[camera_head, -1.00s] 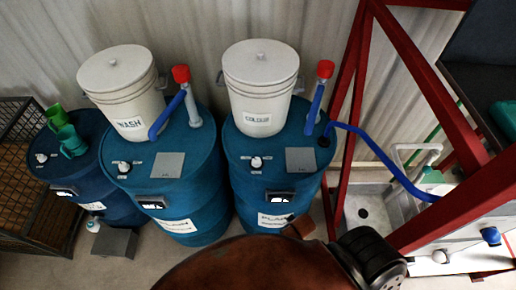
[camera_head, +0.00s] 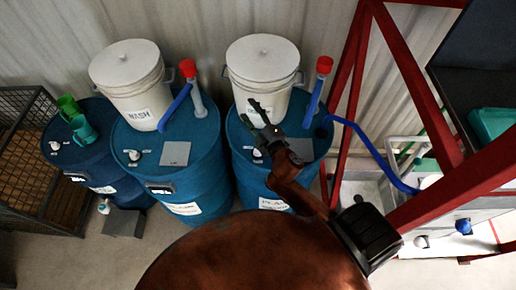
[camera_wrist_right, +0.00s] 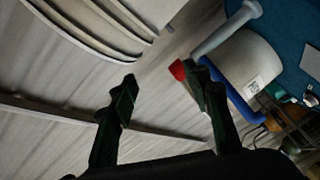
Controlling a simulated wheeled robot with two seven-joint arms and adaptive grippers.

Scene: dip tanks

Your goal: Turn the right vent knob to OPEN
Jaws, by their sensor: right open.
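The right vent knob (camera_head: 257,153) is a small white knob on top of the right blue drum (camera_head: 245,175), partly hidden by my right gripper. My right gripper (camera_head: 252,114) is open and empty. Its dark green fingers point up the picture, in front of the white bucket (camera_head: 265,66) on that drum. In the right wrist view the fingers (camera_wrist_right: 166,85) are spread apart with nothing between them. The target knob cannot be made out there. My left gripper is not in view.
The middle drum (camera_head: 200,150) has its own knob (camera_head: 134,155), bucket and red-capped pipe. A left drum (camera_head: 90,150) carries green cups. A red frame (camera_head: 410,75) is at right.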

